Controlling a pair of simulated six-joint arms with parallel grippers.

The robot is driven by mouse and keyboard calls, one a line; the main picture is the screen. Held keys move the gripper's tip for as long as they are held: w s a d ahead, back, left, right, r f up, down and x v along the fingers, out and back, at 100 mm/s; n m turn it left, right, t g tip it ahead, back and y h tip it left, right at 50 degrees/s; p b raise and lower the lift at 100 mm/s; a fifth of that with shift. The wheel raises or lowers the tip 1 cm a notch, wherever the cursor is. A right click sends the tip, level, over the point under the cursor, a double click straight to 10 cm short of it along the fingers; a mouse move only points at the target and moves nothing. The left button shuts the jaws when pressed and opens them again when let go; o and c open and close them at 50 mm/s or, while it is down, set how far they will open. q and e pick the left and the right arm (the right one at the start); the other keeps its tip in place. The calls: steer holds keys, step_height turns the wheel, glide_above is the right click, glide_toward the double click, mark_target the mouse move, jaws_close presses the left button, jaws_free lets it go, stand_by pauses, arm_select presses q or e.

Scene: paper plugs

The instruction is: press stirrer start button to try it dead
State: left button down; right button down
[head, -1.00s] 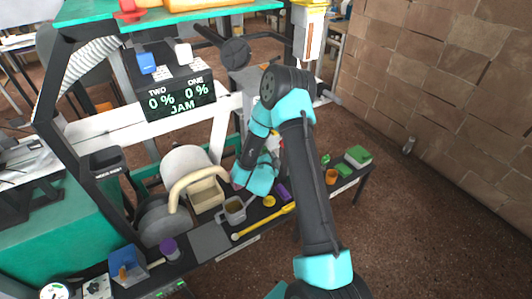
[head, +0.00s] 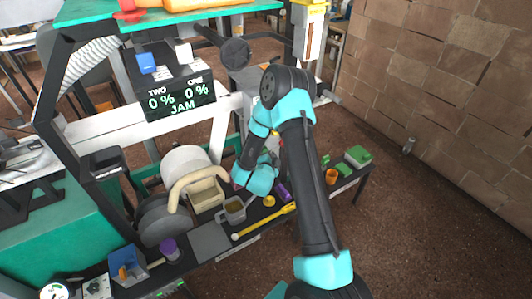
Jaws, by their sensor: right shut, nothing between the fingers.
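My right arm reaches up from the bottom and folds down over the bench, with its teal wrist low over the middle. A dark display box (head: 180,97) reads TWO 0 %, ONE 0 % and JAM. My left gripper is not in view.

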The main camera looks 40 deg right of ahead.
steer(key=shift+w+d, duration=0.25)
steer(key=shift+w, duration=0.65)
stand_by(1.6)
steer(key=shift+s, duration=0.15)
steer(key=shift+s+a, duration=0.2)
steer(key=shift+s, duration=0.55)
steer(key=shift+s, duration=0.1)
steer(key=shift+s+a, duration=0.2)
steer(key=shift+s, duration=0.6)
steer(key=shift+s+a, duration=0.2)
steer(key=shift+s, duration=0.55)
steer(key=shift+s+a, duration=0.2)
steer(key=shift+s, duration=0.6)
